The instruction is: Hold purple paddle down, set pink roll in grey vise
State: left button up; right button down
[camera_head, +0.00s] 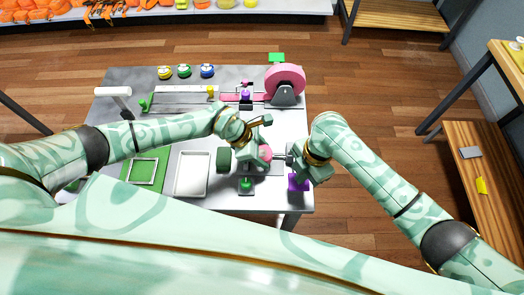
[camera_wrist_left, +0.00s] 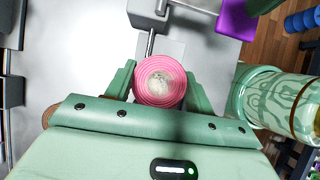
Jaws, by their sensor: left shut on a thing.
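The pink roll (camera_wrist_left: 158,84) sits between the two green fingers of my left gripper (camera_wrist_left: 158,90), which is shut on it. In the head view the roll (camera_head: 265,153) shows as a small pink patch at the left gripper (camera_head: 262,157). Grey metal blocks with a rod, apparently the grey vise (camera_wrist_left: 147,14), lie just beyond the roll in the left wrist view. I cannot tell whether the roll touches them. The purple paddle (camera_head: 298,185) is at the table's right front, partly under my right gripper (camera_head: 294,172); its fingers are hidden. The paddle also shows in the left wrist view (camera_wrist_left: 236,20).
A large pink wheel (camera_head: 285,80) stands on the grey table (camera_head: 130,78) at the back right. Yellow, green and blue round items (camera_head: 184,71) line the back edge. A white tray (camera_head: 191,174) and a green mat with a frame (camera_head: 134,180) lie front left. A green knob (camera_head: 246,184) is near the grippers.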

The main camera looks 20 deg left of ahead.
pick_arm(q)
jog(key=shift+f, duration=0.1)
pick_arm(e)
jog(key=shift+f, duration=0.15)
